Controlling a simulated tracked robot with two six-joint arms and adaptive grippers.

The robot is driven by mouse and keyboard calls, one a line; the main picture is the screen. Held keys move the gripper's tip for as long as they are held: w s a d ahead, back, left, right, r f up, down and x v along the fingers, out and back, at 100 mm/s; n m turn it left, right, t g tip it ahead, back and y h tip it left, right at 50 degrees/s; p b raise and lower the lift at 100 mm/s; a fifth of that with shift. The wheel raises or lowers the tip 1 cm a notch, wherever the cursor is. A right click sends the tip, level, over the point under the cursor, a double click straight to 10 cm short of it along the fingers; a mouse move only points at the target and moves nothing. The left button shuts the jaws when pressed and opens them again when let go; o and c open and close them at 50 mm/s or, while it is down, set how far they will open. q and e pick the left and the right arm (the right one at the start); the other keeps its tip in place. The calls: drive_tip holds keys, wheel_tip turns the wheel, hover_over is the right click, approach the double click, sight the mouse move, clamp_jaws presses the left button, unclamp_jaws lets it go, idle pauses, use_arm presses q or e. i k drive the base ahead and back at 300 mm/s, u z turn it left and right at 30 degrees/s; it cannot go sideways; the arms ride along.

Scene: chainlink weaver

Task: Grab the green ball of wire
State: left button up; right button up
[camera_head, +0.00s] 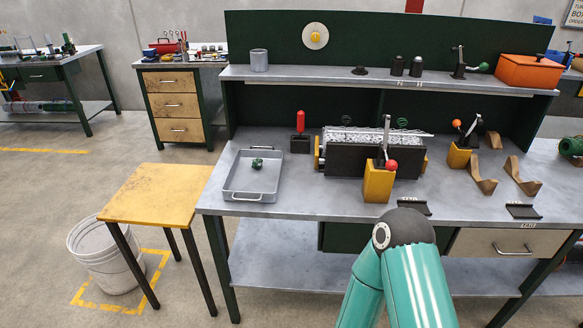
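A dark green coil (571,147), which looks like a roll or ball of wire, lies at the right edge of the grey workbench (300,206) and is partly cut off by the picture's edge. A smaller green object (256,163) lies in a grey metal tray (252,195) on the left of the bench; it is too small to tell whether it is wire. Teal links of my arm with a dark joint rise in front of the bench. Neither of my grippers shows.
A weaving device with a red-knobbed lever (391,165) stands mid-bench. Brown curved brackets (520,178) lie to the right. An orange box (530,70) stands on the shelf. A yellow-topped stool (160,192) and white bucket (106,257) stand at left.

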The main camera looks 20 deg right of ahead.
sight(257, 163)
drive_tip(key=u, duration=0.15)
drive_tip(key=i, duration=0.9)
drive_tip(key=z, duration=0.2)
drive_tip(key=k, duration=0.9)
drive_tip(key=u, duration=0.2)
drive_tip(key=i, duration=0.9)
